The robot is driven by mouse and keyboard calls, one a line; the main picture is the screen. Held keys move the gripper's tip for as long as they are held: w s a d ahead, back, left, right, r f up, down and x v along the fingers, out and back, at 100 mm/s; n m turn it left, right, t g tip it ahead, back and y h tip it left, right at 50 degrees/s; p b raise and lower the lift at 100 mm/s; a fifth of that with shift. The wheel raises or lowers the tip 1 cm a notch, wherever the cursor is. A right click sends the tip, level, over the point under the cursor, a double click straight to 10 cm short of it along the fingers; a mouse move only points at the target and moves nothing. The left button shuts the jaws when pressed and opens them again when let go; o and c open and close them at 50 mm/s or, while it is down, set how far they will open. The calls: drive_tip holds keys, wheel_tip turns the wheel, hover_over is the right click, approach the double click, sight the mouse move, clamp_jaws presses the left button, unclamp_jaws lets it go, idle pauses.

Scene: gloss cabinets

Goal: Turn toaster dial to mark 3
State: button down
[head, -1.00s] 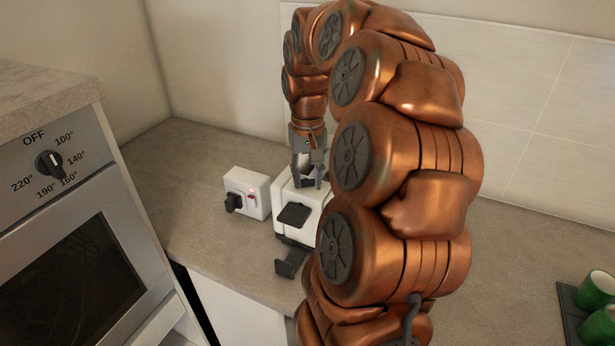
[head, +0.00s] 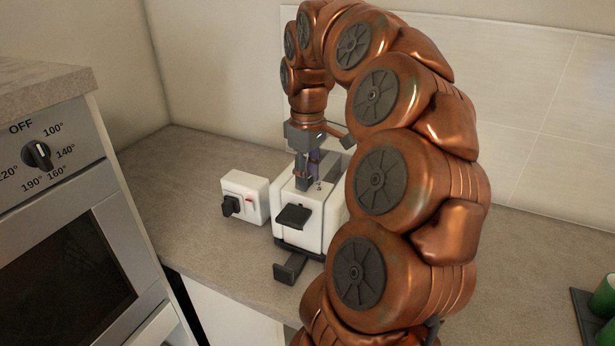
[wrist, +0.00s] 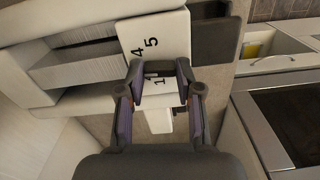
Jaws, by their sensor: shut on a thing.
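The white toaster (head: 290,236) stands on the counter, with a black lever on its front and a dark tray pulled out below. Its top face (wrist: 158,28) fills the middle of the wrist view, with printed marks 4, 5 and 1 visible; mark 3 cannot be made out. My gripper (head: 304,184) points straight down onto the toaster's top. In the wrist view its two fingers (wrist: 160,75) straddle the area by mark 1 and are shut on the dial. The dial itself is mostly hidden by the fingers, so its pointer setting cannot be read.
A white box (head: 257,187) with a black knob-like part and a red switch stands just left of the toaster. An oven (head: 70,250) with a temperature knob is at the left. Green cups (head: 606,286) stand on a dark tray at the far right. The counter between is clear.

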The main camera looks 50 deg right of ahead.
drive_tip(key=shift+n, duration=0.7)
drive_tip(key=c, duration=0.8)
unclamp_jaws()
drive_tip(key=shift+o, duration=0.2)
drive_tip(key=shift+r, duration=3.75)
